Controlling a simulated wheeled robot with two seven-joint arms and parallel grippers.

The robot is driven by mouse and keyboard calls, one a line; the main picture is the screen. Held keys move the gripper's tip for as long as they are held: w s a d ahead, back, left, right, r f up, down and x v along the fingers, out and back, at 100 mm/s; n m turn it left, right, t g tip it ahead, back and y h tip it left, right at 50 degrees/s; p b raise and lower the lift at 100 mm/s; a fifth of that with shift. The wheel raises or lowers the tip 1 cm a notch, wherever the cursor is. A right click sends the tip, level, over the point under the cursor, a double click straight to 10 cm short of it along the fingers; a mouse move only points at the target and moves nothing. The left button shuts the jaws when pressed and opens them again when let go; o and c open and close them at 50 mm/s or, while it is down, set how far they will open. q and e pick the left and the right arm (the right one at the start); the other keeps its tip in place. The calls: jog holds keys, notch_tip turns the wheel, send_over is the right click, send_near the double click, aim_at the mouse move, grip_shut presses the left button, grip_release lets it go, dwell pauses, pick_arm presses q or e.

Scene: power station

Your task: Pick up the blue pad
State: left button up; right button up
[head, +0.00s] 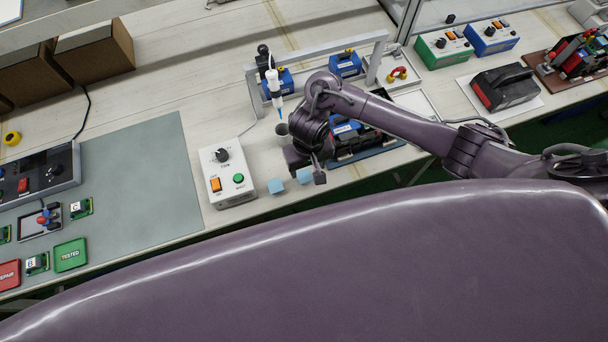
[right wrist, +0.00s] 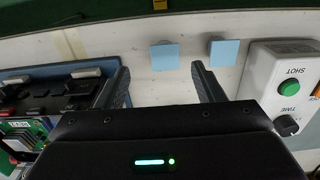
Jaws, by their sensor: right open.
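Two small light-blue pads lie side by side on the pale bench near its front edge. One pad (head: 275,186) is nearer the white control box, and the other pad (head: 304,176) is to its right. The right wrist view shows the pad farther from the box (right wrist: 165,56) in line with the gap between my fingers, just beyond their tips. The pad nearer the box (right wrist: 224,53) is outside the right-hand finger there. My right gripper (head: 307,168) is open and empty, close to the pads; it also shows in the right wrist view (right wrist: 160,72). My left gripper is not in view.
The white control box (head: 228,173) with buttons and a knob stands left of the pads. A dispenser syringe (head: 273,85) hangs from a grey frame behind my gripper. A dark device with a circuit board (right wrist: 62,92) lies beside one finger. A grey mat (head: 150,170) extends left.

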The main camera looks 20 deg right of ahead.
aim_at(306, 178)
jog(key=shift+a+f+b, duration=0.15)
jog(key=shift+f+b, duration=0.05)
jog(key=shift+f, duration=1.05)
jog(key=shift+a+f+b, duration=0.15)
jog(key=shift+f, duration=1.1)
jog(key=shift+f, duration=0.25)
jog(key=shift+c, duration=0.3)
jog(key=c, duration=1)
